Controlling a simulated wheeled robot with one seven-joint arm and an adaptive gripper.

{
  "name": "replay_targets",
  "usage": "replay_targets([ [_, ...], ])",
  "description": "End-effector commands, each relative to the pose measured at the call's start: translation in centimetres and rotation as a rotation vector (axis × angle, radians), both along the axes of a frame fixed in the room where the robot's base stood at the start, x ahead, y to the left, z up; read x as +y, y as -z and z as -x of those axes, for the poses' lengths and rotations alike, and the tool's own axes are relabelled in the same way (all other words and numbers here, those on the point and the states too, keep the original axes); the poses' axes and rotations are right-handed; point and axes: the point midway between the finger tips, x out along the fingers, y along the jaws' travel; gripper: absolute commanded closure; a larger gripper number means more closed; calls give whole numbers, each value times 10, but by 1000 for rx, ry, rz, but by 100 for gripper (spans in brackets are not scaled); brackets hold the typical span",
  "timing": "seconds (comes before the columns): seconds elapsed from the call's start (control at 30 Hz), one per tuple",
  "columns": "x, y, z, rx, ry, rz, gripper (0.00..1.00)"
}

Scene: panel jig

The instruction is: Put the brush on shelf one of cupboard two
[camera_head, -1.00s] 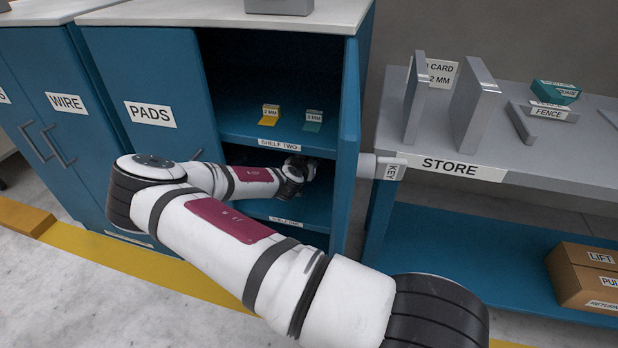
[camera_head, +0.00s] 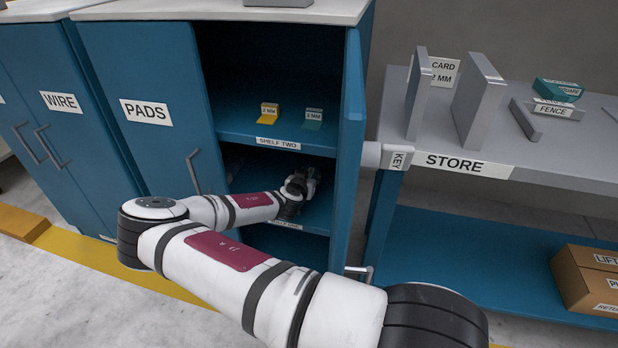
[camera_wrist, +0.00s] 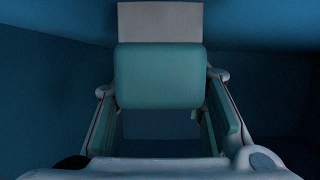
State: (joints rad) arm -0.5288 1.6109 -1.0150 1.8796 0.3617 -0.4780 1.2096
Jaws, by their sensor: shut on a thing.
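My gripper (camera_head: 298,187) is inside the lower compartment, below shelf two (camera_head: 230,128) and above shelf one, whose front label (camera_head: 285,223) is partly legible. In the wrist view my gripper (camera_wrist: 160,95) is shut on a teal block with a pale part beyond it, apparently the brush (camera_wrist: 160,75). In the head view the brush is not clear against the dark gripper. Whether it touches the shelf cannot be told.
The WIRE cupboard (camera_head: 65,101) is shut.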

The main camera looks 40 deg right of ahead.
Motion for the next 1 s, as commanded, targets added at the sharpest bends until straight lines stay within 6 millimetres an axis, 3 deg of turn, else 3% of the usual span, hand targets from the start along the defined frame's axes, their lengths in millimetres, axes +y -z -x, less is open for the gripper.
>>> replay_targets([
  [0.03, 0, 1, 0, 0, 0, 0, 56],
  [0.1, 0, 1, 0, 0, 0, 0, 42],
  [0.53, 2, -5, 1, 0, -1, 0, 42],
  [1.0, 68, -39, 53, 1, 0, -1, 42],
])
